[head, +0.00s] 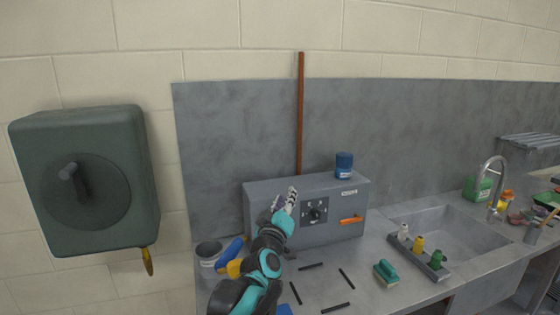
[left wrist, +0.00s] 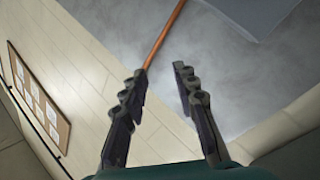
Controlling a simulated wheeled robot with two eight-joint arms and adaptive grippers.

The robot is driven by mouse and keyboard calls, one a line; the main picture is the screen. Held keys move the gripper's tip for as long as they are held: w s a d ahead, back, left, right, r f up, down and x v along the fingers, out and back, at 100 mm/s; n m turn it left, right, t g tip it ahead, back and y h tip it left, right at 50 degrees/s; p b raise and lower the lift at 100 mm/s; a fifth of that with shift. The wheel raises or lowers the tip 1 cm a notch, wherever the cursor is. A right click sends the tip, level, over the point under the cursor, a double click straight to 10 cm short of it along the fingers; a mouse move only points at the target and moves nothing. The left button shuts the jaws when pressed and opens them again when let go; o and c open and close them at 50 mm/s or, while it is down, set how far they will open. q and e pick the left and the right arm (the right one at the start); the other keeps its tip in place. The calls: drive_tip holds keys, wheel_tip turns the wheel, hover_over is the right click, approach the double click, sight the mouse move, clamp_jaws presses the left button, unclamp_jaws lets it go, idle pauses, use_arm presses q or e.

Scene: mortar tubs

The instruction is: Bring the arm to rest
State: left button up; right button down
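My left arm (head: 268,262) reaches up from the bottom of the head view. My left gripper (head: 284,200) is in front of the grey control box (head: 262,192) and covers part of its face. In the left wrist view the two fingers of my left gripper (left wrist: 158,74) stand apart with nothing held between them. A thin reddish-brown pipe (head: 300,115) runs up the wall behind the box; it also shows beyond the fingers in the left wrist view (left wrist: 163,38). My right gripper is in neither view.
The grey counter (head: 375,250) carries a blue jar (head: 344,165) on the box, a bucket (head: 209,257) beside my arm, several dark strips, a green brush (head: 386,272) and a bottle rack (head: 418,258). A sink (head: 455,235) lies right. A green dispenser (head: 85,180) hangs left.

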use_arm(q)
drive_tip(key=s+a+f+m+g+y, duration=0.1)
drive_tip(key=s+a+f+g, duration=0.3)
drive_tip(key=s+f, duration=0.5)
drive_tip(key=s+a+f+m+g+y, duration=0.1)
drive_tip(key=s+a+f+m+g, duration=0.2)
drive_tip(key=s+a+f, duration=0.5)
drive_tip(key=s+a+f+m+g+y, duration=0.2)
drive_tip(key=s+a+f+g, duration=0.2)
drive_tip(key=s, duration=1.5)
drive_tip(key=a+f, duration=0.3)
drive_tip(key=f, duration=0.2)
drive_tip(key=shift+a+f+g, duration=0.15)
drive_tip(key=shift+f+g, duration=0.2)
drive_tip(key=shift+g, duration=0.05)
